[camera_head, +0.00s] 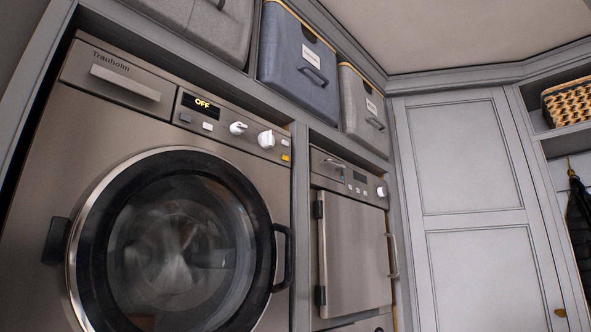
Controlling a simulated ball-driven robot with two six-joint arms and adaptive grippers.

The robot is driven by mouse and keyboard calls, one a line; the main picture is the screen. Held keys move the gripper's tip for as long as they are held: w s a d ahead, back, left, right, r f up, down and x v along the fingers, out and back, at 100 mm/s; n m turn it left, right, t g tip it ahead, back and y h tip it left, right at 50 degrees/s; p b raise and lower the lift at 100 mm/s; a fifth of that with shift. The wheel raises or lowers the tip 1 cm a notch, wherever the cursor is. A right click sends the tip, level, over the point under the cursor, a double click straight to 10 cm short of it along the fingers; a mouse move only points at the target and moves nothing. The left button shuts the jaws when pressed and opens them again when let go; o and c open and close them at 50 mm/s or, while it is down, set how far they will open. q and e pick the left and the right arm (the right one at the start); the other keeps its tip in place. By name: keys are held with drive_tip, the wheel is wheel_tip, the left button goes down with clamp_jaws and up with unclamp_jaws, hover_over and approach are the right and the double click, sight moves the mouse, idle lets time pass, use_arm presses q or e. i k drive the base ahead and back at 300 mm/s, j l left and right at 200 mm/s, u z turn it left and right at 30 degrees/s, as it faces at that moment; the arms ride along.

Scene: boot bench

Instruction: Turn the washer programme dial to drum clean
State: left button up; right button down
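The washer (50,190) fills the left of the head view, a brushed-metal front with a large round glass door (175,245). Its display (202,104) reads OFF. To the right of the display are two white knobs, a smaller one (238,128) and a larger one (266,139). Their markings are too small to read, so I cannot tell which is the programme dial or where it points. Neither of my grippers shows in this view.
The washer door handle (284,257) sticks out on the right. A smaller metal appliance (352,255) with a handle stands to the right, beside a tall grey cupboard (470,190). Fabric bins (298,65) sit on the shelf above. The space before the washer's control panel looks clear.

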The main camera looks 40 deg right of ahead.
sight(266, 139)
drive_tip(key=z, duration=1.05)
